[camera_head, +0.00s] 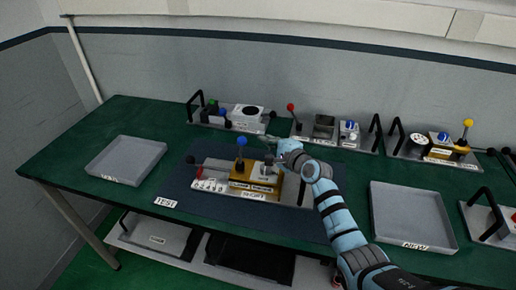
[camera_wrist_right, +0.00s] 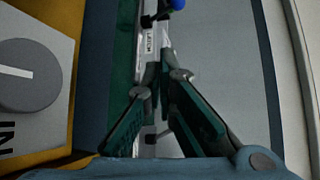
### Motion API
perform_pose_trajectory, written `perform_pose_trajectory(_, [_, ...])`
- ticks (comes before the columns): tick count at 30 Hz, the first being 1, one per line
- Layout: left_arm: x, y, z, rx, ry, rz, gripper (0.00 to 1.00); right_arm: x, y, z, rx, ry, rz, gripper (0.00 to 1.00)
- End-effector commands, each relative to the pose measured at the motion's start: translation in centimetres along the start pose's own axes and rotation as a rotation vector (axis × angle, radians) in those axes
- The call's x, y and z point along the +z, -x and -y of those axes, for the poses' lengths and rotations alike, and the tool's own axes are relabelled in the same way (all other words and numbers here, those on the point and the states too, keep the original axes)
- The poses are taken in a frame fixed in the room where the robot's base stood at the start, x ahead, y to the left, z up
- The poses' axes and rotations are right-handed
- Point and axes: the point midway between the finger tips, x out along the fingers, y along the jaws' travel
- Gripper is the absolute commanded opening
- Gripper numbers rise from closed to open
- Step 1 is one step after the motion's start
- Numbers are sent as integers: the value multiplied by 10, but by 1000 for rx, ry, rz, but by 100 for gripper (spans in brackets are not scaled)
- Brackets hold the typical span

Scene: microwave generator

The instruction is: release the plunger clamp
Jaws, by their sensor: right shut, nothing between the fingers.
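The yellow-bodied unit (camera_head: 257,184) sits on the dark blue TEST mat at mid-table. A lever with a blue knob (camera_head: 242,141) stands upright on it, and a white block with a grey dial (camera_head: 268,171) is beside the lever. At its left is a white part with a red piece (camera_head: 198,172) and a dark knob (camera_head: 190,160). I cannot tell which part is the plunger clamp. My right gripper (camera_head: 268,143) is shut and empty, above and behind the unit. In the right wrist view its fingers (camera_wrist_right: 163,72) meet, with the grey dial (camera_wrist_right: 30,75) at left. My left gripper is not in view.
Behind stand several modules, including one with a red-knobbed lever (camera_head: 291,107) and one with a yellow knob (camera_head: 468,123). Grey trays stand at the left (camera_head: 125,160) and right (camera_head: 412,214). The green table (camera_head: 90,140) is clear around the left tray.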

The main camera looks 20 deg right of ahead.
Motion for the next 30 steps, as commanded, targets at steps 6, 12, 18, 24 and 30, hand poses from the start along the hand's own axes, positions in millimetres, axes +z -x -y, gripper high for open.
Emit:
perform_pose_trajectory(6, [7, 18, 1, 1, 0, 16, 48, 27, -1, 3, 1, 0, 2, 0])
perform_pose_trajectory(12, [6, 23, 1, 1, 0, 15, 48, 38, 3, 1, 1, 2, 1, 0])
perform_pose_trajectory(18, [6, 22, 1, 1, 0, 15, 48, 38, 3, -1, 1, 1, 1, 0])
perform_pose_trajectory(24, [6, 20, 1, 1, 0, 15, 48, 38, 3, -1, -4, 5, 1, 0])
perform_pose_trajectory(30, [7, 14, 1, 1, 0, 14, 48, 40, 5, -1, -31, 31, 0, 0])
